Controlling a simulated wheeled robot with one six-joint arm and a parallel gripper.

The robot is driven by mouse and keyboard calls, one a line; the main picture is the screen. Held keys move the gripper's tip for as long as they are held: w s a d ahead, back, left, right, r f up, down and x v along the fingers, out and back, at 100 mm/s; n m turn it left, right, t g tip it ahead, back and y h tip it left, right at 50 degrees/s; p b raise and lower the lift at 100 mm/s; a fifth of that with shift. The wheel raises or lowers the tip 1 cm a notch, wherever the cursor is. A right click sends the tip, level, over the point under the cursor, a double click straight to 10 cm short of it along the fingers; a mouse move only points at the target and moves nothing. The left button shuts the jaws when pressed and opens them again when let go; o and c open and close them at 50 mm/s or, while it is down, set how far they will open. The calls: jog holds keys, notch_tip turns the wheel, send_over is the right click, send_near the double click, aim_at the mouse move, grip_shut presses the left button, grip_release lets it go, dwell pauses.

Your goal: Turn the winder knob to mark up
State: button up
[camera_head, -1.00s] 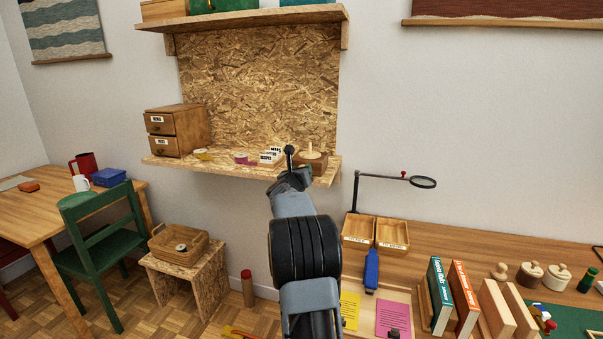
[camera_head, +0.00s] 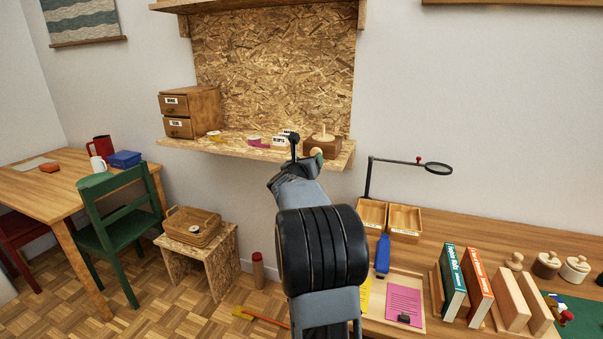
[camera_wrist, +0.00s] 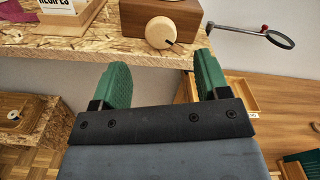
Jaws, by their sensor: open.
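The winder is a brown wooden box (camera_head: 330,142) with a pale peg on top, at the right end of the chipboard shelf. Its round pale knob (camera_wrist: 160,32) is on the front face in the wrist view. A short dark mark on the knob points to the lower right. My gripper (camera_wrist: 160,74) has two green fingers, open and empty, one to each side below the knob and apart from it. In the head view my arm hides part of the shelf front.
A magnifier on a black arm (camera_head: 437,168) rises at the right. Below are wooden trays (camera_head: 404,219) on the desk. The wall right of the shelf is bare.

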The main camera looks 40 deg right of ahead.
aim_at(315, 153)
jog(key=v, duration=0.7)
jog(key=shift+b, duration=0.35)
jog(key=shift+d+r, duration=0.1)
jog(key=w+d+m+p, duration=0.2)
jog(key=d+p, duration=0.2)
jog(key=w+d+m+p, duration=0.2)
jog(key=d+p, duration=0.2)
jog(key=w+d+m+p, duration=0.2)
jog(key=d+p, duration=0.3)
jog(key=shift+w, duration=0.35)
jog(key=shift+c, duration=0.5)
